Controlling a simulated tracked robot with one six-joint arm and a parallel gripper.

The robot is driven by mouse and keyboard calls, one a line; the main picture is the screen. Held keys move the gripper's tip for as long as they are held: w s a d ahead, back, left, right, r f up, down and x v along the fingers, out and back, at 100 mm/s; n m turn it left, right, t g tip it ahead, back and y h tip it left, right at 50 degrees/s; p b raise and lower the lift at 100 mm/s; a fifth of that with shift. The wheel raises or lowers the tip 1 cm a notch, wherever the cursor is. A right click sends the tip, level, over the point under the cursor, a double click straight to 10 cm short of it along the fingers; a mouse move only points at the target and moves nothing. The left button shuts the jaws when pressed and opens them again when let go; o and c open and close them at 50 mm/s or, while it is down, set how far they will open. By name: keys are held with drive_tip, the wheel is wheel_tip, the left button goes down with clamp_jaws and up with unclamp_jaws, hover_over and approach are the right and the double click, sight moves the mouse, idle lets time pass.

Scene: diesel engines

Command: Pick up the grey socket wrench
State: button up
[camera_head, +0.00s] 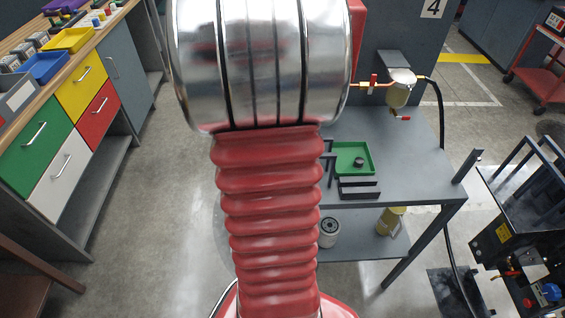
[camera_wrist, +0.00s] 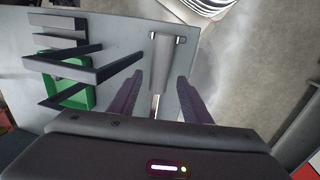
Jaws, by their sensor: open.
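In the wrist view, a grey T-shaped tool, which looks like the grey socket wrench (camera_wrist: 162,55), lies on the grey workbench top (camera_wrist: 115,28) near its edge. Its crossbar points away from me and its shaft runs back toward my gripper. My gripper (camera_wrist: 159,76) is open, with one dark finger on each side of the shaft. Both fingers look apart from it, and I cannot tell how high they are above it. The near end of the shaft is hidden by the gripper body. The wrench and gripper do not show in the head view.
A green tray (camera_head: 367,158) and dark metal brackets (camera_head: 358,187) sit on the bench; the brackets (camera_wrist: 70,68) are left of my gripper in the wrist view. A white filter (camera_head: 329,232) stands on the lower shelf. A black cart (camera_head: 510,215) stands at right.

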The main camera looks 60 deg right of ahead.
drive_tip(key=shift+s+f, duration=0.1)
drive_tip(key=shift+f, duration=0.45)
clamp_jaws()
idle(0.5)
drive_tip(key=shift+r, duration=0.1)
